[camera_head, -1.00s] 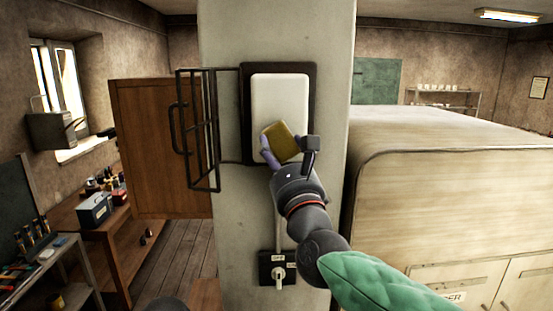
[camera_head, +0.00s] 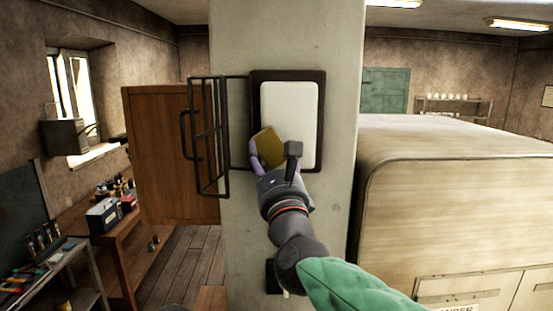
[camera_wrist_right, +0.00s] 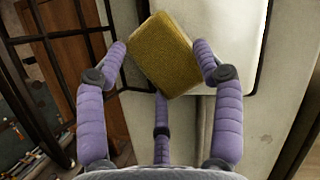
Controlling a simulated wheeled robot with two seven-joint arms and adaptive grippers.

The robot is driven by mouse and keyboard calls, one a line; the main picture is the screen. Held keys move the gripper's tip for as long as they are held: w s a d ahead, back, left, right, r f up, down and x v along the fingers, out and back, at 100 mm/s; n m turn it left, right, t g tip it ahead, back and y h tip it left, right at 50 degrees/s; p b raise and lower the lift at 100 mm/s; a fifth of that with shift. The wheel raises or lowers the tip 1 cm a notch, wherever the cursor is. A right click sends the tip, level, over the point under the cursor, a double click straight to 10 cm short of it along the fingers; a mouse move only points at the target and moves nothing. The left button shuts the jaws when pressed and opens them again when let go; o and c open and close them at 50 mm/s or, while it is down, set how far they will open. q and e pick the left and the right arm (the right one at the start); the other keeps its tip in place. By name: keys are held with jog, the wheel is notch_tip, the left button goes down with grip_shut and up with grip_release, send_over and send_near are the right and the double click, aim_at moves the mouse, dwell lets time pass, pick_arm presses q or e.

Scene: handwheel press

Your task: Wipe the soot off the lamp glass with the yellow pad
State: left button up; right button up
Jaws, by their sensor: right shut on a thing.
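The lamp glass (camera_head: 290,110) is a pale, rounded panel in a dark frame on a grey pillar; I can make out no clear soot on its visible part. My right gripper (camera_head: 268,155) is shut on the yellow pad (camera_head: 267,146), in front of the glass's lower left corner. In the right wrist view the pad (camera_wrist_right: 160,52) sits tilted between purple fingers, over the edge of the pale glass (camera_wrist_right: 232,28). I cannot tell whether the pad touches the glass. The pad and gripper hide that lower corner. My left gripper is not in view.
A black wire guard (camera_head: 208,135) stands swung open left of the lamp, close to my right gripper. A wooden cabinet (camera_head: 165,150) is behind it. A large cream cabinet (camera_head: 450,190) stands right of the pillar. A bench with tools (camera_head: 110,235) is at the left.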

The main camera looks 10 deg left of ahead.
jog(key=shift+a+f, duration=0.1)
jog(key=shift+f, duration=0.05)
jog(key=shift+s+f+b, duration=0.1)
jog(key=shift+s+b, duration=0.45)
jog(key=shift+s, duration=0.1)
jog(key=shift+s+d+b, duration=0.2)
jog(key=shift+s+d, duration=0.1)
jog(key=shift+s, duration=0.35)
jog(key=shift+s+d+b, duration=0.2)
jog(key=shift+s+d, duration=0.1)
jog(key=shift+s, duration=0.3)
jog(key=shift+s+d, duration=0.2)
jog(key=shift+s, duration=0.65)
jog(key=shift+b, duration=0.3)
jog(key=shift+s+d+b, duration=0.25)
jog(key=shift+s, duration=0.5)
jog(key=shift+s+d+b, duration=0.2)
jog(key=shift+s+b, duration=0.05)
jog(key=shift+s, duration=0.45)
